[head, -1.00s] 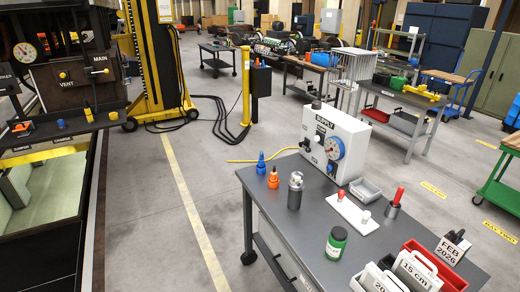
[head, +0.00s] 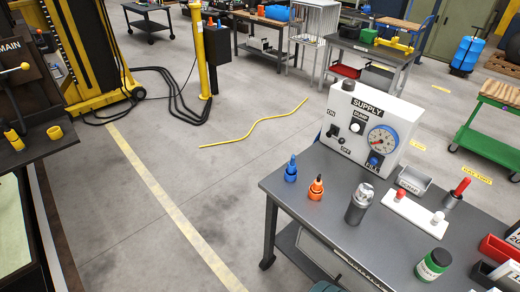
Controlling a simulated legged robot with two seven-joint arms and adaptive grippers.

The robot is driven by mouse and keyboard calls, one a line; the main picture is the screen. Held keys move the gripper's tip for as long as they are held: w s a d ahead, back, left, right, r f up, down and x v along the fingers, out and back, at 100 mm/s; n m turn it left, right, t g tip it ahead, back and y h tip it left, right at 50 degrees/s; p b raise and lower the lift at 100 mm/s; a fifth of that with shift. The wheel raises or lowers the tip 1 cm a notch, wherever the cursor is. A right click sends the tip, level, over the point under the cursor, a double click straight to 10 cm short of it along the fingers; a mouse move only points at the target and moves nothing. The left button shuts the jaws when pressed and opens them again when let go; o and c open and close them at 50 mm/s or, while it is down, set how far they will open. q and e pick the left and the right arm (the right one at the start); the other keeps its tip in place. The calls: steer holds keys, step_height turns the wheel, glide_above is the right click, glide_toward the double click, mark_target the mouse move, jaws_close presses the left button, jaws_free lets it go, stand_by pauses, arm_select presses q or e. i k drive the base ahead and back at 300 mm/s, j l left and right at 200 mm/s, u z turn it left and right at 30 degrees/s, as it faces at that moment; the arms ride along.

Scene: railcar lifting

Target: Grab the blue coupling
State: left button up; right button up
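The blue coupling (head: 291,170) stands upright near the left back corner of the grey workbench (head: 330,226). It has a wide base and a narrower, pointed top. An orange coupling (head: 316,188) of similar shape stands just to its right, apart from it. Nothing touches the blue coupling. Neither of my grippers shows in the head view. A small dark shape sits at the bottom edge, too cut off to identify.
The white SUPPLY box (head: 372,122) with a gauge stands behind the couplings. A metal cylinder (head: 358,203), a white holder (head: 417,212) and a green jar (head: 433,264) stand to the right. A yellow hose (head: 252,130) lies on the floor behind. Floor left of the bench is clear.

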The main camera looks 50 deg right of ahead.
mark_target(291, 168)
steer(key=i+z, duration=0.7)
steer(key=i+j+z, duration=0.2)
steer(key=z, duration=0.15)
